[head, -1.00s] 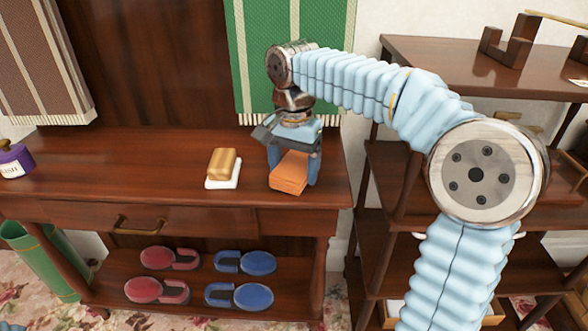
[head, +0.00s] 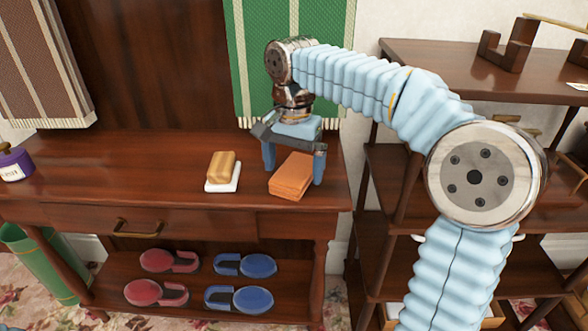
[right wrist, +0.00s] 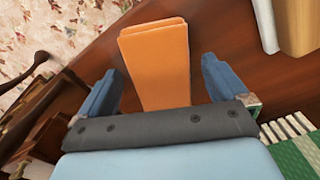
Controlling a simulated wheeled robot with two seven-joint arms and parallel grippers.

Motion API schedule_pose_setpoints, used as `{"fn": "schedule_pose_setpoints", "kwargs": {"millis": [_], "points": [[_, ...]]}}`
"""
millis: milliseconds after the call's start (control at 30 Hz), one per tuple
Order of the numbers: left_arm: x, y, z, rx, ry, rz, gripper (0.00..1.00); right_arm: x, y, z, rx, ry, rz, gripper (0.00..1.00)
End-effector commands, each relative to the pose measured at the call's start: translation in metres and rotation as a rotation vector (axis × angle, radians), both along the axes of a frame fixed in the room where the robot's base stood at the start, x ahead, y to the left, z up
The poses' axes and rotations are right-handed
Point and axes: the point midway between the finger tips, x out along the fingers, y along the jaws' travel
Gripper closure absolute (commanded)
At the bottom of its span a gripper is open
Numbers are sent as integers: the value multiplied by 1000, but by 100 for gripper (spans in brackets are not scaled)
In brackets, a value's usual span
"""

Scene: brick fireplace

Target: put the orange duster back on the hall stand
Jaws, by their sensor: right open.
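The orange duster (head: 291,177), a folded cloth, lies on the top of the dark wooden hall stand (head: 70,160), near its right end. My right gripper (head: 294,174) is open just above and behind the duster, with one blue finger on each side. In the right wrist view the duster (right wrist: 158,60) lies between and beyond the two spread fingers (right wrist: 160,85), with gaps on both sides. The duster appears to rest on the wood, apart from the fingers. My left gripper is not in view.
A wooden-backed brush on a white block (head: 222,170) sits left of the duster. A purple jar (head: 15,163) stands at far left. A green scarf (head: 290,50) hangs behind my gripper. A shelf unit (head: 440,65) stands right.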

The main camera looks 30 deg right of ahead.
Motion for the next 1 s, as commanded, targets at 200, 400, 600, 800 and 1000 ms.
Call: {"fn": "schedule_pose_setpoints", "kwargs": {"millis": [200, 400, 600, 800, 1000], "points": [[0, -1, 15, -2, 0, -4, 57, 1, 0, 56, 1, -4, 1, 0], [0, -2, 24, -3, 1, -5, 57, 0, 1, 92, 0, -2, 1, 0], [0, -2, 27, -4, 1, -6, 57, 0, 0, 103, 1, -1, 1, 0], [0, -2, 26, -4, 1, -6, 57, 0, 0, 103, 0, 0, 1, 0], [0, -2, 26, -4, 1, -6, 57, 0, 0, 103, 1, -1, 1, 0]]}}
